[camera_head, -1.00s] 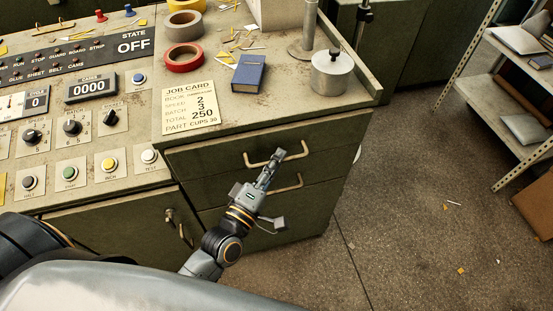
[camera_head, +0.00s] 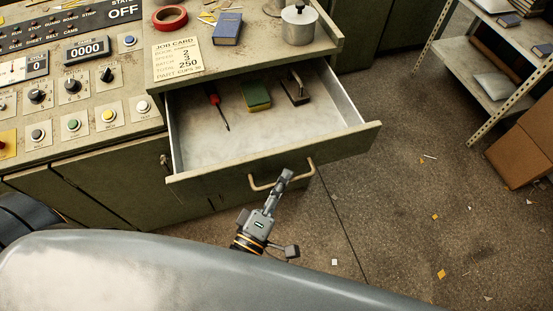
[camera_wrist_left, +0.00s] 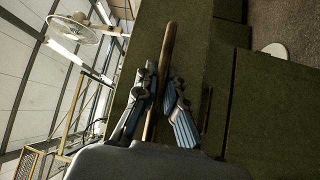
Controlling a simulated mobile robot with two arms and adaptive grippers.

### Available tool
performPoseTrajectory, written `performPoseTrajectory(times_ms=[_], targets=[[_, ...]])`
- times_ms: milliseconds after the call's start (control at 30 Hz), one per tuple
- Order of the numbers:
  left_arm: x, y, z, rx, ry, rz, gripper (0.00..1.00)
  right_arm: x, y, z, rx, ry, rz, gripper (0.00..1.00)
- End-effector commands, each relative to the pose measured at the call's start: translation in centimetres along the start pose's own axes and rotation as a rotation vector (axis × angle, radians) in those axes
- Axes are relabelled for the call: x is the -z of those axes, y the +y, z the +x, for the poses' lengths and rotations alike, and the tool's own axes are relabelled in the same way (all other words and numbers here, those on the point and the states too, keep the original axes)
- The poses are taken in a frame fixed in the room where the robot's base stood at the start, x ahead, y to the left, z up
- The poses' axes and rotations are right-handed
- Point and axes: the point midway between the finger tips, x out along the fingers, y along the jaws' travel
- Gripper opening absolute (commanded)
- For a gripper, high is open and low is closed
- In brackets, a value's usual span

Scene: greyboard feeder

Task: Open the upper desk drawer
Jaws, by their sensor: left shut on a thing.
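The upper desk drawer (camera_head: 210,177) stands pulled well out of the green desk in the head view. Its pale inside shows a screwdriver with a red handle (camera_head: 213,97), a green and yellow sponge (camera_head: 256,95) and a dark block-like tool (camera_head: 295,90). My left gripper (camera_head: 284,176) is shut on the drawer's handle (camera_head: 258,187) at the front. In the left wrist view the handle bar (camera_wrist_left: 160,80) runs between the two fingers (camera_wrist_left: 158,98). My right gripper is not in view.
The desk top holds a red tape roll (camera_head: 169,18), a blue book (camera_head: 227,28), a metal pot (camera_head: 299,26) and a job card (camera_head: 178,58). A control panel is at left. A shelf (camera_head: 490,90) and cardboard box (camera_head: 520,150) stand right. Floor between is mostly clear, with scraps.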

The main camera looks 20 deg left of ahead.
Motion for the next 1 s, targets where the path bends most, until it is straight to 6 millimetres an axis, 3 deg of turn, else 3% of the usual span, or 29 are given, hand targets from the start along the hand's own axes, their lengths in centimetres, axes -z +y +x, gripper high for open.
performPoseTrajectory(times_ms=[200, 400, 933, 967, 1000], targets=[[-2.9, 0.7, -2.9, 0.003, -0.001, -0.002, 0.00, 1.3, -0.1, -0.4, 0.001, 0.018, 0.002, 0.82], [-4.3, 1.1, -4.3, 0.002, -0.001, 0.000, 0.00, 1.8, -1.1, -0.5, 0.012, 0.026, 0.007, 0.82], [-4.8, 1.2, -4.8, 0.000, 0.001, 0.000, 0.00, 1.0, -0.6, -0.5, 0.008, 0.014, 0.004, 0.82], [-4.8, 1.2, -4.8, 0.000, 0.001, 0.000, 0.16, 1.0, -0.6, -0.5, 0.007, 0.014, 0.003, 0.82], [-4.8, 1.2, -4.8, 0.000, 0.001, 0.000, 0.24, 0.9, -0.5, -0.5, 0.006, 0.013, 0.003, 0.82]])
